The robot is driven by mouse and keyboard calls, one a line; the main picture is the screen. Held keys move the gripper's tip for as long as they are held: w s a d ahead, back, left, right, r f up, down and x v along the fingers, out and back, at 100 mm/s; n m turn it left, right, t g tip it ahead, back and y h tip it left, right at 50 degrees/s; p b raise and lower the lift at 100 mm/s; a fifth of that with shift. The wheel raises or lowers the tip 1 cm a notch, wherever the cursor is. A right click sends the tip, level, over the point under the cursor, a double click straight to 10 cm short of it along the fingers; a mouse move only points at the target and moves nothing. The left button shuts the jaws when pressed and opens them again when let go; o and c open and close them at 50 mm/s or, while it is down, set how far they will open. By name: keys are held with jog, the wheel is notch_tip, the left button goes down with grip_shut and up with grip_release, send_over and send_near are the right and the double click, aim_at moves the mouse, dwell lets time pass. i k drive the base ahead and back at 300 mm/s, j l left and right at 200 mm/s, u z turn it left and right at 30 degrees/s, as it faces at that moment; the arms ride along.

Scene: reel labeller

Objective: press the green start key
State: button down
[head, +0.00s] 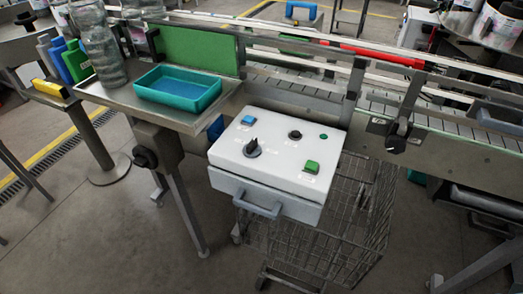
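The green start key (311,167) is a raised green block at the right front of the top face of a white control box (228,160). A blue key (248,120) sits at the back left of the same face. A black rotary knob (253,148) stands near the middle left. A small dark round knob (295,135) and a small green round spot (323,137) are toward the back right. Nothing covers the green key. My gripper is not in the head view.
A conveyor (300,87) with metal rails runs behind the box. A metal table (112,97) holding a teal tray (209,101) is at left. A wire cart (350,225) stands under the box, which has a grey front handle (257,206). Floor in front is clear at lower left.

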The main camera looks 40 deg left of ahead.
aim_at(311, 166)
jog(key=u, duration=1.65)
